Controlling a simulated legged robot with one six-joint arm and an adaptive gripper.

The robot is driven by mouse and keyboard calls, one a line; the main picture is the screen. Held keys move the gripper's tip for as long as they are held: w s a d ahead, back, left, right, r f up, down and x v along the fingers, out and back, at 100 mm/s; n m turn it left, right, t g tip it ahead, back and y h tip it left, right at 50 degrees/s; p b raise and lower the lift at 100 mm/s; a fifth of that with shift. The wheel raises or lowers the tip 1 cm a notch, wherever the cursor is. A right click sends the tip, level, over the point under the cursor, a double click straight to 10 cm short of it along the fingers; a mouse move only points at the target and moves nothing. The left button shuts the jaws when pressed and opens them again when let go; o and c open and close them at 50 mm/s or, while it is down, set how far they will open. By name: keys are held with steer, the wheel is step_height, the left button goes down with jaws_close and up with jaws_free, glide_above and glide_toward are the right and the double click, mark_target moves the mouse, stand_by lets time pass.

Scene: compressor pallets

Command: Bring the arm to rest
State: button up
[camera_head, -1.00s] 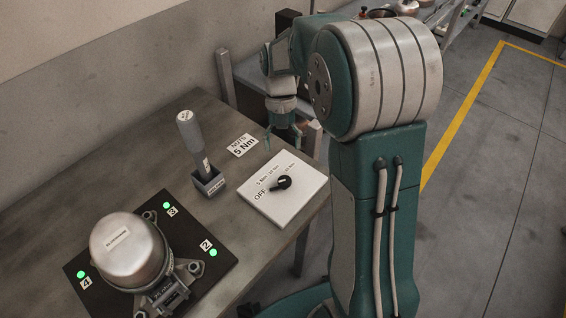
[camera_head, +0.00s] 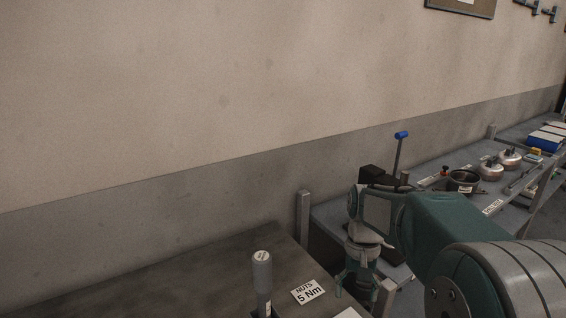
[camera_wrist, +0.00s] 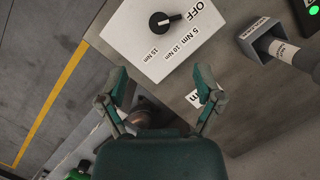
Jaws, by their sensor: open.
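My gripper (camera_head: 355,286) hangs pointing down near the back right corner of the wooden table (camera_head: 200,275), close to the NUTS 5 Nm label (camera_head: 308,292). In the wrist view my gripper (camera_wrist: 161,85) has its two green fingers spread wide, with nothing between them. The arm is folded, its upper links at the lower right of the head view. In the wrist view the white panel with a black knob (camera_wrist: 165,20) lies on the table beyond the fingers.
A grey-handled tool (camera_head: 262,275) stands upright on the table; its holder (camera_wrist: 262,38) shows in the wrist view. Behind the arm a long bench (camera_head: 432,205) carries a dark pot (camera_head: 462,182) and several other parts. A post (camera_head: 303,218) stands at the table's corner.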

steer(key=s+r+n+t, duration=0.1)
steer(key=s+r+t, duration=0.2)
steer(key=s, duration=0.5)
steer(key=s+a+r+n+t, duration=0.1)
steer(key=s+r+t, duration=0.2)
steer(key=s, duration=0.6)
steer(key=shift+a+t+h, duration=0.2)
steer(key=shift+t+h, duration=0.2)
steer(key=shift+t, duration=0.9)
steer(key=shift+r, duration=0.1)
stand_by(0.9)
